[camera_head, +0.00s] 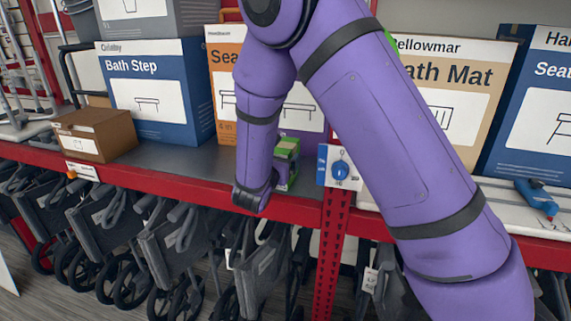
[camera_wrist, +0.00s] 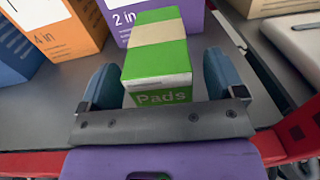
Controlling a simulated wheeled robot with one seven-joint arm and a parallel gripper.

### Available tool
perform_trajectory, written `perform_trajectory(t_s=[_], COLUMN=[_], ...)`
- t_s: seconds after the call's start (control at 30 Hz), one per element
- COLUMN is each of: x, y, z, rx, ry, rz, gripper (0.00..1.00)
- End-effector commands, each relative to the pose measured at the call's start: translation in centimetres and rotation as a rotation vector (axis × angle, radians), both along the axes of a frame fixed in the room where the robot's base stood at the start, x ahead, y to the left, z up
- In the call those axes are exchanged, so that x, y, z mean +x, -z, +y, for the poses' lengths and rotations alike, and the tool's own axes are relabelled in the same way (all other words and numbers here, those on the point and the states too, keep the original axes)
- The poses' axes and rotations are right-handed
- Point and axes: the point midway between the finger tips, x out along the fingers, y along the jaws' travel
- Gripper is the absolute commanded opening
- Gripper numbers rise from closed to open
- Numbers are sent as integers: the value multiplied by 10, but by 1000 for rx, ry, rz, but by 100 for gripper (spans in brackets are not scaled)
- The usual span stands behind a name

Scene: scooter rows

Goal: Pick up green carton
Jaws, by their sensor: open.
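The green carton (camera_wrist: 157,58) has a pale tan band over its top and the word "Pads" on its near face. It stands on the grey shelf between the two blue fingers of my gripper (camera_wrist: 158,85), which is open around it. A small gap shows on at least one side, and I cannot tell whether either finger touches it. In the head view the carton (camera_head: 288,158) is partly hidden behind my purple arm, near the shelf's front edge. My gripper's fingers are hidden in that view.
A purple box (camera_wrist: 150,20) stands right behind the carton, with an orange box (camera_wrist: 60,30) to its left. A brown carton (camera_head: 95,134) and the Bath Step box (camera_head: 157,90) are further left. Folded wheeled walkers fill the space below.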

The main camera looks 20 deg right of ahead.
Motion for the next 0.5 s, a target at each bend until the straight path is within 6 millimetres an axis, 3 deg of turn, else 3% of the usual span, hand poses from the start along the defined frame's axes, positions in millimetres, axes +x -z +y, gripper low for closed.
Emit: perform_trajectory(t_s=[0.13, 0.37, 0.4, 0.5], x=[15, 18, 17, 17], y=[0, 0, 0, 0], z=[-12, -14, -14, -14], rx=[0, 0, -1, -1], ry=[1, -1, -1, -1], rz=[0, 1, 1, 1], gripper=[88, 88, 86, 63])
